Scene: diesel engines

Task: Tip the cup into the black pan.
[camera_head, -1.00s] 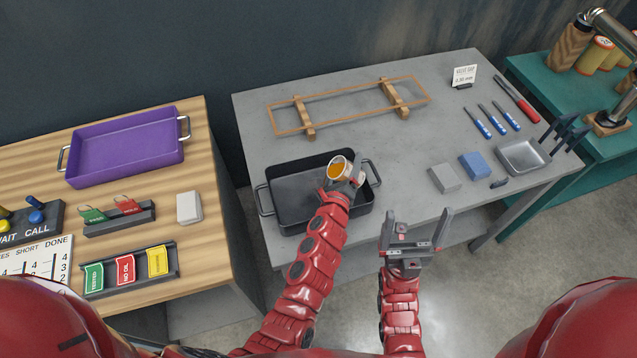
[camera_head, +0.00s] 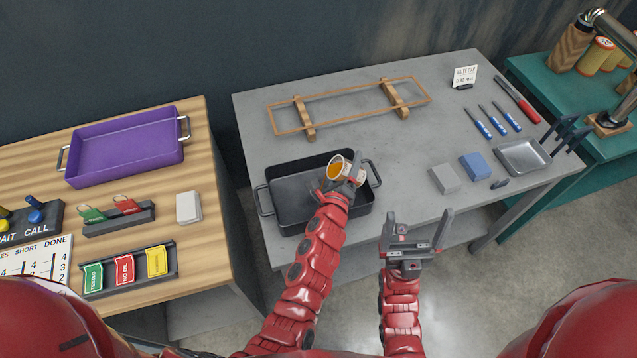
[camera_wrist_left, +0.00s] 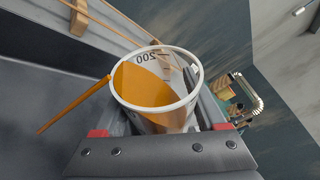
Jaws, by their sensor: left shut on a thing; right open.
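The cup (camera_head: 337,168) is a clear, graduated cup with a white rim and orange liquid inside. My left gripper (camera_head: 347,180) is shut on it and holds it tilted over the right part of the black pan (camera_head: 290,206). In the left wrist view, the cup (camera_wrist_left: 157,92) sits between the fingers, and an orange stream (camera_wrist_left: 75,104) runs out past its rim to the left. Where the stream lands is hidden in the head view by my arm and gripper. My right gripper (camera_head: 418,232) is open and empty in front of the grey table's front edge.
The grey table (camera_head: 400,165) also holds a wooden frame (camera_head: 350,104), grey block (camera_head: 445,179), blue block (camera_head: 474,166), metal tray (camera_head: 523,157) and several tools. A purple tray (camera_head: 127,147) stands on the wooden table to the left.

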